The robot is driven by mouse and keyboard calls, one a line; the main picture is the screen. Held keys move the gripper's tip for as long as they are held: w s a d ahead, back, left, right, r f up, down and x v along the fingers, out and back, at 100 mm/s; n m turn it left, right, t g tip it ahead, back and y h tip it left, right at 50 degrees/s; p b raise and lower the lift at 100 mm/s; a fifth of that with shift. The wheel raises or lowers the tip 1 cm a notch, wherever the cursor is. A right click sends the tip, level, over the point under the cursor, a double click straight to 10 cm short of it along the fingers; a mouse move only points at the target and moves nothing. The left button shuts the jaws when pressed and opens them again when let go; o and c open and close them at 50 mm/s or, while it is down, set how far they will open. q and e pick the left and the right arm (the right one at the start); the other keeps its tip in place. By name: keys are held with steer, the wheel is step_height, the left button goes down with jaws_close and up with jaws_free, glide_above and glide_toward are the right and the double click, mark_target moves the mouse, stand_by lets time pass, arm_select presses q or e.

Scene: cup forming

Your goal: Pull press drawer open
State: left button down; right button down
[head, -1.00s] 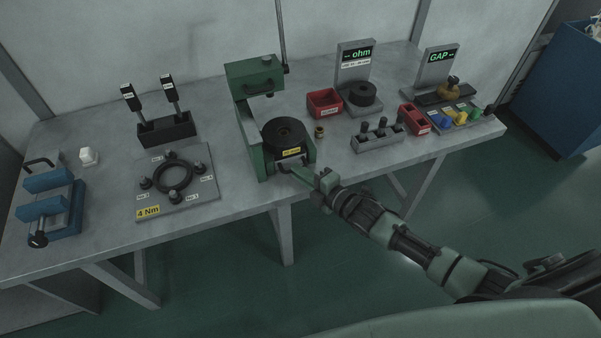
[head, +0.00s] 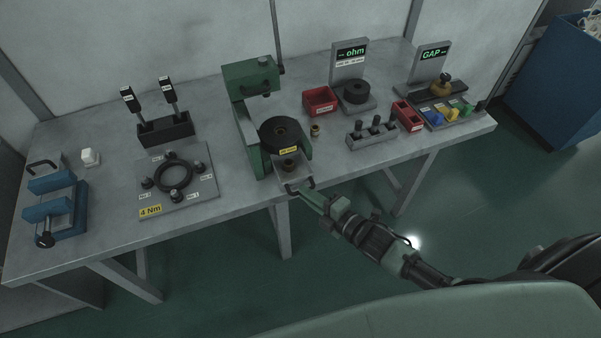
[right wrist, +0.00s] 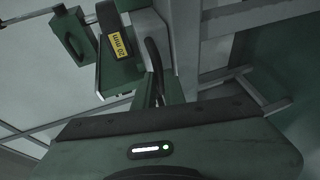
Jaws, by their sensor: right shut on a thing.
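The green press (head: 246,125) stands on the grey bench, with a dark round block bearing a yellow label at its front. Below that block the press drawer (head: 305,174) sticks out toward me, with a small brownish round piece (head: 289,166) in it. My right gripper (head: 303,190) is shut on the drawer's dark handle (head: 292,189) at the bench's front edge. In the right wrist view the handle (right wrist: 153,58) shows as a dark curved bar running to my gripper (right wrist: 160,88), beside the press's yellow "20 mm" label. My left gripper is not in view.
A small brass piece (head: 315,130) stands right of the press, near a red bin (head: 319,101) and a grey rack (head: 372,134). A plate with a black ring (head: 174,177) lies to the left. The floor before the bench is clear.

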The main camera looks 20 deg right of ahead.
steer(key=shift+s, duration=0.85)
steer(key=c, duration=1.8)
jaws_free()
steer(key=shift+o, duration=0.2)
steer(key=shift+d, duration=0.1)
steer(key=b+v, duration=0.1)
steer(key=v, duration=0.6)
steer(key=shift+s+d, duration=0.15)
steer(key=shift+s, duration=0.2)
